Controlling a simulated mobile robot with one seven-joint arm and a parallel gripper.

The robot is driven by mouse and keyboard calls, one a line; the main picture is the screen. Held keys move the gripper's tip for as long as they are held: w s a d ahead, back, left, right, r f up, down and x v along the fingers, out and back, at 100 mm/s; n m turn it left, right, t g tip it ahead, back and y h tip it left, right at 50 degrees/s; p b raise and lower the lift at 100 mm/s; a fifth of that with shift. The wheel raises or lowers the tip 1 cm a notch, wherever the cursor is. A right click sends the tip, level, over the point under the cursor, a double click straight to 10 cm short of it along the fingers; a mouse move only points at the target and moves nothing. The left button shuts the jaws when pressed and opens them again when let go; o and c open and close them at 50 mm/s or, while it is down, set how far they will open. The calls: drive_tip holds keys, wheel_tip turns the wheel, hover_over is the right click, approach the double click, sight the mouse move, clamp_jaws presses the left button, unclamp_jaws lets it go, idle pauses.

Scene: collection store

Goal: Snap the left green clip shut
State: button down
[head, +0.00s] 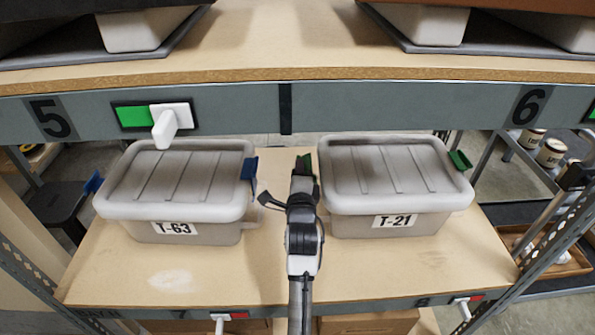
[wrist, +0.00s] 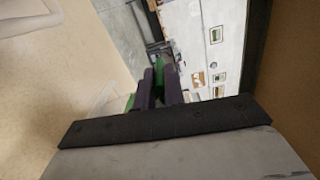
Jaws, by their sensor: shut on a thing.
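The grey lidded bin T-21 (head: 385,185) stands on the shelf, right of centre. Its left green clip (head: 308,162) shows as a small dark green piece at the bin's left edge, partly hidden by my gripper (head: 302,168). In the wrist view my dark fingers (wrist: 160,88) are close together with green of the clip (wrist: 160,68) between them. Whether the clip is latched cannot be told. The right green clip (head: 460,160) sticks outward from the bin's right edge.
Bin T-63 (head: 180,185), with blue clips (head: 249,168), stands close on the left, leaving a narrow gap where my arm reaches in. The grey shelf beam (head: 240,112) with a white handle (head: 168,125) runs above. The shelf front (head: 390,270) is clear.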

idle(0.3)
drive_tip(key=c, duration=1.5)
unclamp_jaws()
drive_tip(key=shift+s, duration=0.15)
drive_tip(key=s+b, duration=0.2)
drive_tip(key=s, duration=1.1)
drive_tip(key=shift+s+a, duration=0.15)
drive_tip(key=shift+s, duration=0.15)
